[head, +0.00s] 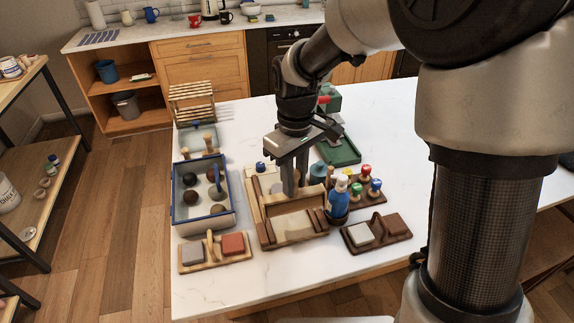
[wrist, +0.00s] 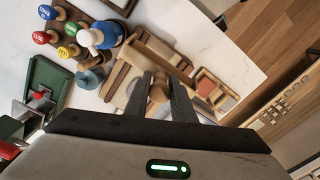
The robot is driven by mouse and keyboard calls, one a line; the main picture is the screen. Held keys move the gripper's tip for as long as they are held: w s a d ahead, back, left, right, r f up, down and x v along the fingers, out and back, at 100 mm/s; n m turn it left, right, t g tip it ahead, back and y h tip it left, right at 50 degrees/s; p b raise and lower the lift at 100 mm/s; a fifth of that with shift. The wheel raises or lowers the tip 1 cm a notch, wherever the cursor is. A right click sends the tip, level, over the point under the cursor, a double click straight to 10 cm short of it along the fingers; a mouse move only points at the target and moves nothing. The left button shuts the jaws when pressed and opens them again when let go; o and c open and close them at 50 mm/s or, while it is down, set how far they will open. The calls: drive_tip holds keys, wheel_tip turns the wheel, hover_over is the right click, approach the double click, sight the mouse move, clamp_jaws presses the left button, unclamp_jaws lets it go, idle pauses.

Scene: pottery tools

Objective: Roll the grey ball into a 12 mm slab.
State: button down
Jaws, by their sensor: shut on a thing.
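My gripper (head: 290,190) reaches down into the wooden rolling station (head: 270,238) on the white table. In the wrist view its two fingers (wrist: 159,85) are closed around a small tan wooden piece (wrist: 157,95), which looks like a handle; what it belongs to is largely hidden. A blue-rimmed tray (head: 177,220) to the left holds several balls, mostly dark brown or reddish. A paler, greyish ball (head: 217,209) seems to lie near its front right. I cannot tell whether any clay lies under my gripper.
A blue-and-white bottle (head: 338,203) and several coloured-knob stamps (head: 365,183) stand close on the right. Block holders stand in front, left (head: 215,258) and right (head: 376,241). A green tray (head: 341,152) is behind.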

sight(294, 199)
drive_tip(key=shift+f+b, duration=2.4)
drive_tip(key=shift+f, duration=0.8)
drive_tip(key=shift+f, duration=0.3)
drive_tip(key=c, duration=1.4)
unclamp_jaws()
drive_tip(key=shift+s, duration=0.1)
drive_tip(key=shift+c, duration=0.2)
wheel_tip(294, 199, up, 17)
drive_tip(key=shift+r+p, duration=0.1)
drive_tip(key=shift+p, duration=0.3)
drive_tip(key=s+d+r+m+t+p, duration=0.2)
drive_tip(key=s+d+m+t, duration=0.3)
drive_tip(key=s+d+m, duration=0.3)
drive_tip(key=s+d, duration=0.4)
drive_tip(key=s, duration=0.4)
drive_tip(key=shift+s+d+r+m+t, duration=0.25)
drive_tip(key=shift+r+m+t, duration=0.05)
drive_tip(key=shift+r, duration=0.05)
